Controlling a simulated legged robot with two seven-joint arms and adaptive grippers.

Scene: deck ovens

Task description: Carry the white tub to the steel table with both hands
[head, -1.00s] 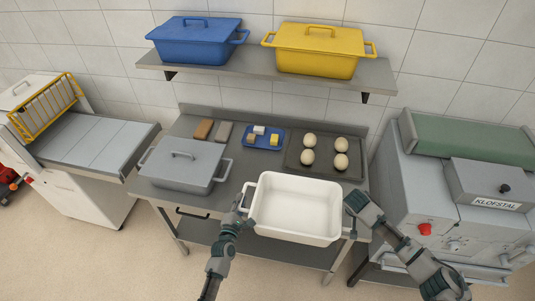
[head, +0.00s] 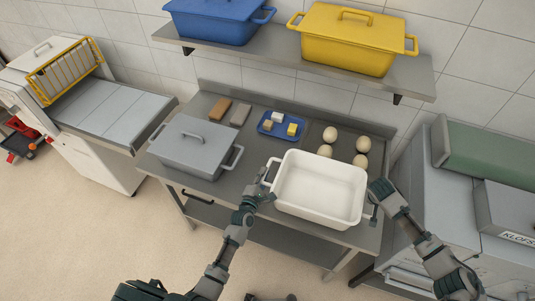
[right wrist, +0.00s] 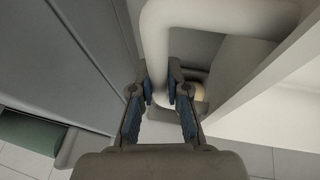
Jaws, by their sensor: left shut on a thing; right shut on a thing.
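The white tub (head: 318,215) is empty and level, held between my two grippers at the front edge of the steel table (head: 222,187). In the head view it covers part of the table's front right and part of the dark tray. My left gripper (head: 266,191) is shut on the tub's left handle. My right gripper (head: 374,212) is at the tub's right end, shut on its handle. In the right wrist view the white handle (right wrist: 165,50) runs between the fingers of the right gripper (right wrist: 168,95). Whether the tub touches the tabletop cannot be told.
On the table stand a grey lidded pot (head: 192,146), a blue tray (head: 281,125) with small blocks, and a dark tray (head: 313,135) with several pale balls. A shelf (head: 270,52) above bears blue and yellow pots. A grey machine (head: 435,205) stands close at right.

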